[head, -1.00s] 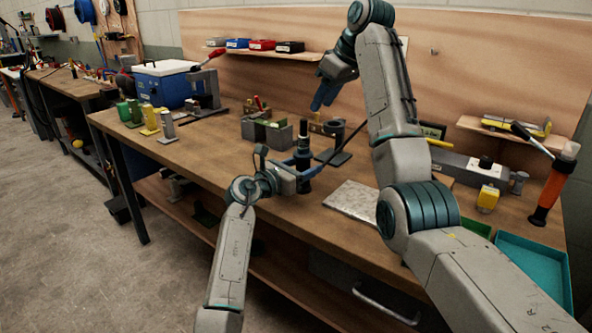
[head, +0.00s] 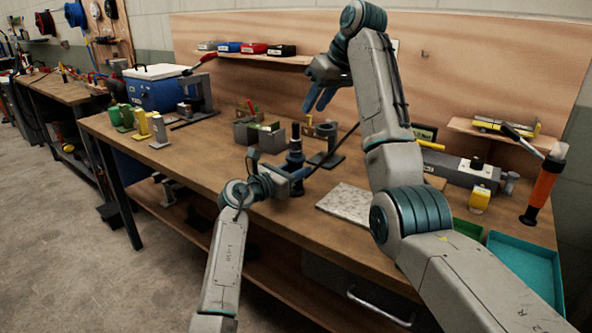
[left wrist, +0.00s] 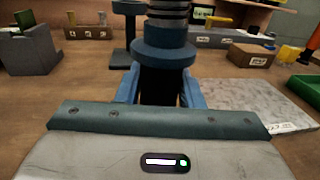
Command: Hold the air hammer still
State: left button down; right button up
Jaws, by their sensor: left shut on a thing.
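The air hammer (head: 295,150) is a dark upright tool with a collar, standing at the middle of the workbench. My left gripper (head: 296,176) is shut around its lower body. In the left wrist view the air hammer (left wrist: 165,52) has a ribbed top and a blue collar, with its dark body between my two blue fingers (left wrist: 160,88). My right gripper (head: 318,100) is raised above the bench, behind the air hammer. Its blue fingers point down, show a gap and hold nothing.
A pale speckled plate (head: 345,201) lies right of the air hammer. Grey blocks (head: 260,137) stand behind it on the left, and a dark stand (head: 326,150) behind on the right. A teal tray (head: 525,262) and an orange-handled tool (head: 543,185) are at the right.

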aim_at(296, 136)
jog(key=shift+w+a+f+m+t+y, duration=0.4)
jog(key=shift+f+m, duration=0.8)
jog(key=shift+m, duration=4.3)
jog(key=shift+w+a+f+m+y, duration=0.25)
jog(key=shift+a+f+m, duration=0.7)
jog(key=shift+m, duration=4.55)
jog(key=shift+w+a+f+m+t+y, duration=0.4)
jog(key=shift+f+m, duration=1.05)
jog(key=shift+m, duration=4.05)
jog(key=shift+w+d+h, duration=0.1)
jog(key=shift+h, duration=0.15)
grip_shut()
